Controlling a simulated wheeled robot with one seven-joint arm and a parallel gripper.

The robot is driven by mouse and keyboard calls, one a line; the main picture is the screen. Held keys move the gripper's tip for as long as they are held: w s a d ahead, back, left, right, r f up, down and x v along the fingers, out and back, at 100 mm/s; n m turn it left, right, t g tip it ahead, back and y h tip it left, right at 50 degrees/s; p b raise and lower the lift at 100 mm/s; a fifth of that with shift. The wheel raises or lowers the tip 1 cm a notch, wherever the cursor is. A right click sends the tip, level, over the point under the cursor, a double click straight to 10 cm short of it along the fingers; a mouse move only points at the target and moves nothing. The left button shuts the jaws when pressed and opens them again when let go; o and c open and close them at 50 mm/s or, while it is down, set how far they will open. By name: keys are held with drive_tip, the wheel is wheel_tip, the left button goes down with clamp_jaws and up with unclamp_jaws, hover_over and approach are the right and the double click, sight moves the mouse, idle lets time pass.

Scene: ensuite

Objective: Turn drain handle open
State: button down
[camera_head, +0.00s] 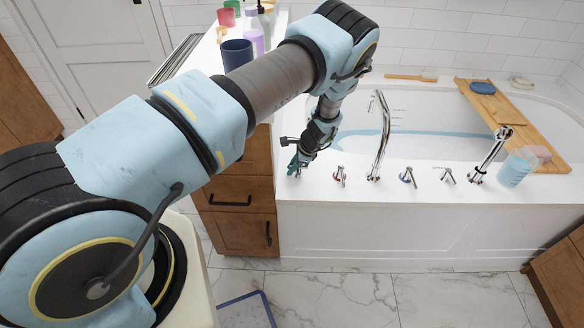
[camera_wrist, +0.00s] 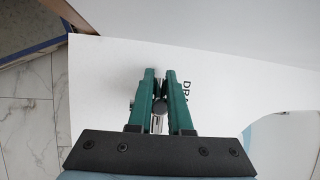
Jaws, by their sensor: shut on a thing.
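The drain handle (camera_wrist: 158,112) is a small metal handle on the white tub deck, seen between my green fingers in the wrist view. My gripper (camera_wrist: 160,80) is shut on it, with a finger on either side. In the head view my gripper (camera_head: 296,168) reaches down to the left end of the tub's front deck and hides most of the handle. I cannot tell how far the handle is turned.
Along the deck to the right stand a red-marked tap handle (camera_head: 339,175), a tall curved spout (camera_head: 381,135), a blue-marked tap handle (camera_head: 408,177), another handle (camera_head: 447,175) and a hand shower (camera_head: 491,154). A wooden cabinet (camera_head: 238,200) stands left of the tub.

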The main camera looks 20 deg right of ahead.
sight(299, 170)
drive_tip(key=shift+f+n+b, duration=0.15)
drive_tip(key=shift+n+b, duration=0.15)
drive_tip(key=shift+b, duration=0.2)
drive_tip(key=n+b, duration=0.1)
drive_tip(key=b, duration=0.1)
drive_tip(key=n+g+y+b, duration=0.1)
drive_tip(key=n+b, duration=0.1)
drive_tip(key=shift+s+f, duration=0.15)
drive_tip(key=shift+s, duration=0.15)
drive_tip(key=n+g+b, duration=0.1)
drive_tip(key=n+b, duration=0.1)
drive_tip(key=s+n+g+b, duration=0.1)
drive_tip(key=n+b, duration=0.2)
drive_tip(key=shift+y, duration=0.4)
drive_tip(key=n+g+b, duration=0.1)
drive_tip(key=n, duration=0.1)
drive_tip(key=n+g+b, duration=0.1)
drive_tip(key=n, duration=0.1)
drive_tip(key=shift+s+d+b, duration=0.15)
drive_tip(key=shift+s+b, duration=0.25)
drive_tip(key=n, duration=0.1)
drive_tip(key=n+g+b, duration=0.1)
drive_tip(key=n, duration=0.1)
drive_tip(key=d+n+g+h+b, duration=0.1)
drive_tip(key=n, duration=0.1)
drive_tip(key=shift+s+r, duration=0.3)
drive_tip(key=shift+s, duration=0.05)
drive_tip(key=c, duration=0.9)
unclamp_jaws()
drive_tip(key=shift+a, duration=0.1)
